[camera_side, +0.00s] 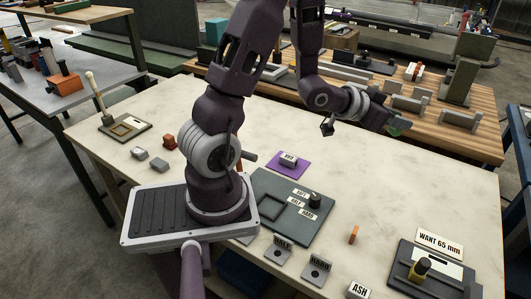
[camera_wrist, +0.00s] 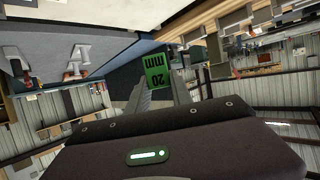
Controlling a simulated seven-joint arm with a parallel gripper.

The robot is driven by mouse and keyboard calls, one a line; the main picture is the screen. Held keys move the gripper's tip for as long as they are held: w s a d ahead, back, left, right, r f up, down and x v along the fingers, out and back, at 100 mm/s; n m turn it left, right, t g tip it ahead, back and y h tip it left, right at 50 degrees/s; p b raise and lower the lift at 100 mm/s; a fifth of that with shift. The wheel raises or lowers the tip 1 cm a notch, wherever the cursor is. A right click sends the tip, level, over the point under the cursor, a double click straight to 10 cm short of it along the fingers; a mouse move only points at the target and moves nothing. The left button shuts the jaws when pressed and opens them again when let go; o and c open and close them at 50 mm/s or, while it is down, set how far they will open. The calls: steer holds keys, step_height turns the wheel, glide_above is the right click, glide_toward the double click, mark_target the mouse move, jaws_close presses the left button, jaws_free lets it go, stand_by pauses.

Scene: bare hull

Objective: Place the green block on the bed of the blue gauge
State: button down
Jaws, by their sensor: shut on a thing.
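The green block (camera_wrist: 155,73), marked "20 mm", is held between the fingers of my gripper (camera_wrist: 160,92) in the wrist view. In the side view my gripper (camera_side: 391,127) is up over the back right of the pale table, with a bit of green at its tip. The gripper is shut on the block. No clearly blue gauge shows. A dark grey plate (camera_side: 412,280) with a black and yellow upright piece (camera_side: 419,269) lies at the front right, below a "WANT 65 mm" sign (camera_side: 440,244), well apart from my gripper.
The pale table (camera_side: 400,190) is bare through its right middle. A small orange block (camera_side: 353,234) stands near the front. A dark labelled board (camera_side: 290,221), a purple mat (camera_side: 277,165) and small tagged plates lie nearer my base. A wooden bench (camera_side: 350,97) with metal pieces stands behind.

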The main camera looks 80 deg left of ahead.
steer(key=a+f+n+g+y, duration=0.2)
steer(key=a+f+n+y, duration=0.25)
steer(key=a, duration=0.45)
steer(key=n+g+y, duration=0.7)
steer(key=n+g, duration=1)
glide_above(259, 151)
step_height(259, 151, down, 18)
steer(key=shift+f, duration=0.3)
steer(key=shift+f, duration=0.15)
steer(key=c, duration=1.1)
jaws_free()
steer(key=shift+c, duration=0.2)
